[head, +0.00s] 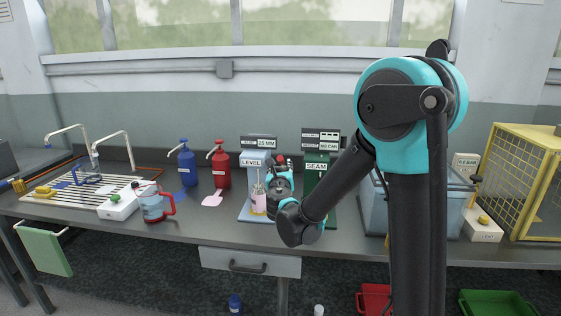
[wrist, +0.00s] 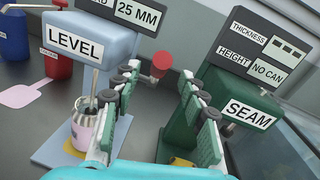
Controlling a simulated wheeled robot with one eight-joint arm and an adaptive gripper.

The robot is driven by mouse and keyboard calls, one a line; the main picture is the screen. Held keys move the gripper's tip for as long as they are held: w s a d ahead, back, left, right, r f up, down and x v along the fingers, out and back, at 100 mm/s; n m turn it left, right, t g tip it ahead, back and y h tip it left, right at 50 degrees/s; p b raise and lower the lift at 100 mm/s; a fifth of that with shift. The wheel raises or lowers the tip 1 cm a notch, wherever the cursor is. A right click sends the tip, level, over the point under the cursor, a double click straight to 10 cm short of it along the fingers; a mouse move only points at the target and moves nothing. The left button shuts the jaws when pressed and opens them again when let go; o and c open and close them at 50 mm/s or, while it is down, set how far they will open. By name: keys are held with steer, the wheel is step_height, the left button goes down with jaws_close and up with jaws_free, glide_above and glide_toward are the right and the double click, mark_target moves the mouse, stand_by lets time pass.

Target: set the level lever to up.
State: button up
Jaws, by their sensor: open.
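The pale blue LEVEL machine (head: 256,160) stands at the middle of the bench. It also shows at the left of the wrist view (wrist: 85,45). A red knob (wrist: 162,60), apparently the level lever's end, sticks out at its right side; its shaft is mostly hidden, and I cannot tell its setting. My gripper (wrist: 158,80) is open, its two fingers pointing at the knob, one on each side in the picture. The knob appears just beyond the fingertips; I see no contact. A pink-and-white container (wrist: 83,128) stands under the LEVEL head.
The green SEAM machine (wrist: 235,110) stands close on the right of my fingers. Red (head: 220,165) and blue (head: 186,163) pump bottles and a red-handled jug (head: 152,205) stand to the left. A blue bin (head: 455,212) and a yellow cage (head: 525,180) are to the right.

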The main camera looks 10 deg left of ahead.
mark_target(281, 162)
steer(key=w, duration=0.5)
steer(key=shift+w+a, duration=0.25)
steer(key=shift+w, duration=0.1)
jaws_close()
